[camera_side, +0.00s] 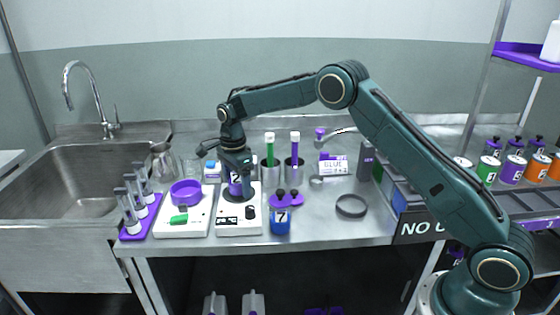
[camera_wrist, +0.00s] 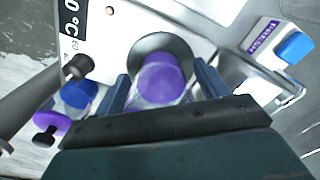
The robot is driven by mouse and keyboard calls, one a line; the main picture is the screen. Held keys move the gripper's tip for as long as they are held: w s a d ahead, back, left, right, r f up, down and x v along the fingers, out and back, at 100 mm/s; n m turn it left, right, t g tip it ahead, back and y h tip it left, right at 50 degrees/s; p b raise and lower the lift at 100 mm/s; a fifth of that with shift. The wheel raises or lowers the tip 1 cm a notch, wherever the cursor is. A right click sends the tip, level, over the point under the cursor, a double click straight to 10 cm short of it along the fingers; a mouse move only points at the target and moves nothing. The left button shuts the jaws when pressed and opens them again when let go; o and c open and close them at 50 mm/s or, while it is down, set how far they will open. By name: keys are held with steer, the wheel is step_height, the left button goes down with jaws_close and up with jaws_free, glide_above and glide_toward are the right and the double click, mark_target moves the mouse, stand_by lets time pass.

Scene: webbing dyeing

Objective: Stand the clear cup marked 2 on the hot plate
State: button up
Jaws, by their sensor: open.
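A clear cup with purple contents (camera_side: 235,187) stands on the dark round plate of the white hot plate (camera_side: 240,226). I cannot read its mark for certain. In the wrist view the cup (camera_wrist: 163,78) is seen from above, over the dark disc of the hot plate (camera_wrist: 112,42). My gripper (camera_side: 238,180) points down over the cup and hides part of it. In the wrist view the fingers of my gripper (camera_wrist: 166,88) are open, one on each side of the cup. I cannot tell whether either finger touches it.
A blue container marked 7 (camera_side: 280,224) stands close to the right of the hot plate. A white device with a purple dish (camera_side: 186,192) is to its left. Tall cylinders with green (camera_side: 270,150) and purple (camera_side: 295,150) sticks stand behind. A dark ring (camera_side: 351,206) lies to the right.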

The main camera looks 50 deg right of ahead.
steer(key=shift+r, duration=0.15)
step_height(320, 180, up, 12)
stand_by(0.7)
stand_by(0.5)
